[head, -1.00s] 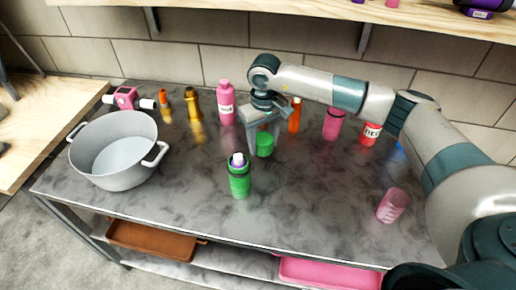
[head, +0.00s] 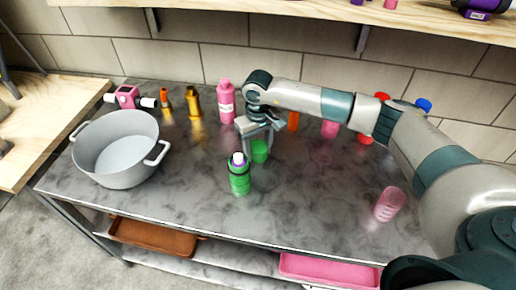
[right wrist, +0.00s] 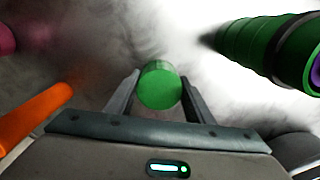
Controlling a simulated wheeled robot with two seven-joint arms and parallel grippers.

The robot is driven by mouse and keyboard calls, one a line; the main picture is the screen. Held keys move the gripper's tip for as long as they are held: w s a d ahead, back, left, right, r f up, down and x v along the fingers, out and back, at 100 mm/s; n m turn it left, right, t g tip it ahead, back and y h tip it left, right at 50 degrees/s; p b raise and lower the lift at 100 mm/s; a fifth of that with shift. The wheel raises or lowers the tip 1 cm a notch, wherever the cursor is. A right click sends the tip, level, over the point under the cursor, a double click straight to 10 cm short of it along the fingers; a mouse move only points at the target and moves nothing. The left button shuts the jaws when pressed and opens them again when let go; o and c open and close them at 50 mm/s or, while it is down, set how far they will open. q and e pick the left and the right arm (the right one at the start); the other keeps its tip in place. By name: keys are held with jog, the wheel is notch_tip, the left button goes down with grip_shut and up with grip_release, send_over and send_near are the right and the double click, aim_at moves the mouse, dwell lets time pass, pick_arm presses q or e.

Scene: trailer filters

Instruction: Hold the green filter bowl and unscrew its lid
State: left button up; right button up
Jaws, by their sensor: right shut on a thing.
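The green filter bowl (head: 240,181) stands upright near the front middle of the counter, its top open and a purple-and-white insert showing. It also shows in the right wrist view (right wrist: 262,48) at the upper right. My right gripper (head: 261,143) is behind it and slightly right, pointing down. It is shut on a round green piece (head: 260,152) that looks like the lid, seen between the fingers in the right wrist view (right wrist: 160,86). The lid is apart from the bowl. My left gripper is out of view, and nothing holds the bowl.
A grey pot (head: 118,150) stands at the left. A pink bottle (head: 226,103), amber fittings (head: 194,104) and an orange piece (head: 293,121) stand along the back. A pink cup (head: 389,204) is at the right.

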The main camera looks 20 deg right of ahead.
jog(key=shift+f, duration=0.45)
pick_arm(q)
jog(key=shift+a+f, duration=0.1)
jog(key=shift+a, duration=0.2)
pick_arm(e)
jog(key=o, duration=1.2)
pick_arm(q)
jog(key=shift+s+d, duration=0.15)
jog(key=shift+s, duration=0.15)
